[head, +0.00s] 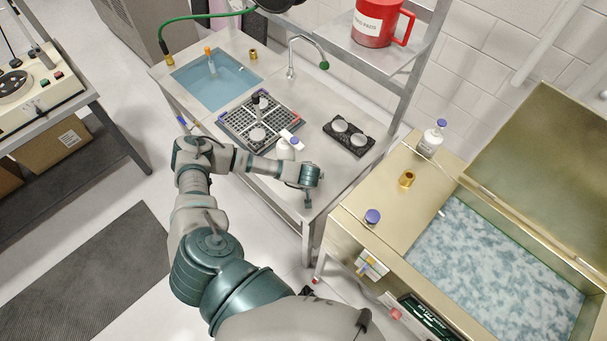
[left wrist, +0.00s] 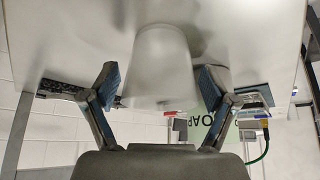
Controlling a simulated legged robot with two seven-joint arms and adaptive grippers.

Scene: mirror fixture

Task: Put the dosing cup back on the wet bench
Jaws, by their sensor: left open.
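The dosing cup (left wrist: 158,70) is a pale, translucent tapered cup in the left wrist view. It stands between the fingers of my left gripper (left wrist: 160,82), which are spread apart, with gaps beside the cup. In the head view my left arm reaches over the front of the wet bench (head: 312,112). Its fingers are not clear there. A small white object (head: 285,149) shows just behind my wrist; I cannot tell whether it is the cup. My right gripper is not in view.
The bench holds a water basin (head: 190,92), a grid rack (head: 236,131) and a black two-place holder (head: 336,146). A shelf with a red mug (head: 376,24) stands behind. To the right is an open bath (head: 490,260) with a blue-capped vial (head: 372,216) on its ledge.

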